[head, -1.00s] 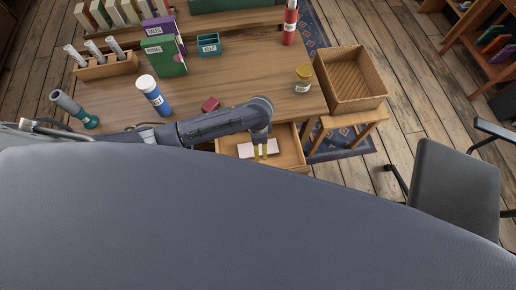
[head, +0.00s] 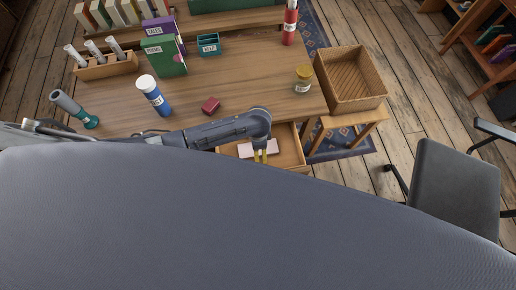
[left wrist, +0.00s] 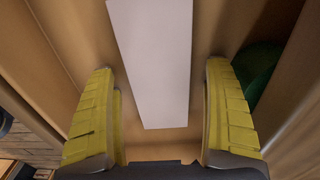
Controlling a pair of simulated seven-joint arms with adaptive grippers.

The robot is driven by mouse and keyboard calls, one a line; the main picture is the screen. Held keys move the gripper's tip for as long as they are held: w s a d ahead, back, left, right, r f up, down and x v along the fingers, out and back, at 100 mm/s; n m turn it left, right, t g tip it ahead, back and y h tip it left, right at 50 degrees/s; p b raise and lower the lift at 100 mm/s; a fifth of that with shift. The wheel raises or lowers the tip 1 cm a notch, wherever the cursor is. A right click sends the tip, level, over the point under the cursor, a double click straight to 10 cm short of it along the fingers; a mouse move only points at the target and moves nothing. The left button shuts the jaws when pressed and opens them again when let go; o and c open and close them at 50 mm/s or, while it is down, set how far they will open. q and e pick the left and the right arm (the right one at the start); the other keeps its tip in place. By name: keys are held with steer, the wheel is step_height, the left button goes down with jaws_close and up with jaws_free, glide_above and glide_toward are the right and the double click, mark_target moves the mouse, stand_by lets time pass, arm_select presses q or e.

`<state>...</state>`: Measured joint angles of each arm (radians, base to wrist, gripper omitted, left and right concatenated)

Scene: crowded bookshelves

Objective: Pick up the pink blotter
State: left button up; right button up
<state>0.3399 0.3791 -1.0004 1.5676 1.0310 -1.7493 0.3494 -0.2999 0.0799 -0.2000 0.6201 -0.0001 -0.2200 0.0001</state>
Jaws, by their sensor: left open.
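The pale pink blotter (head: 245,150) lies in the open desk drawer (head: 291,155). In the left wrist view the blotter (left wrist: 153,60) looks like a flat, pale, nearly white strip running between my fingers. My left gripper (head: 260,156) is over the drawer, and its yellow fingers hide the middle of the blotter in the head view. In the left wrist view the left gripper (left wrist: 160,115) is open, with one finger on each side of the blotter and a gap to each. I cannot tell the exact height of the fingertips. My right gripper is not in view.
A green object (left wrist: 258,72) sits beside the right finger in the drawer. Drawer walls are close around the fingers. On the desk are a dark red block (head: 210,104), a blue bottle (head: 154,96) and a jar (head: 303,79). A wicker basket (head: 350,80) stands right of the desk.

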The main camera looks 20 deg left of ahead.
arm_select(q)
steer(key=c, duration=1.3)
steer(key=shift+r, duration=0.15)
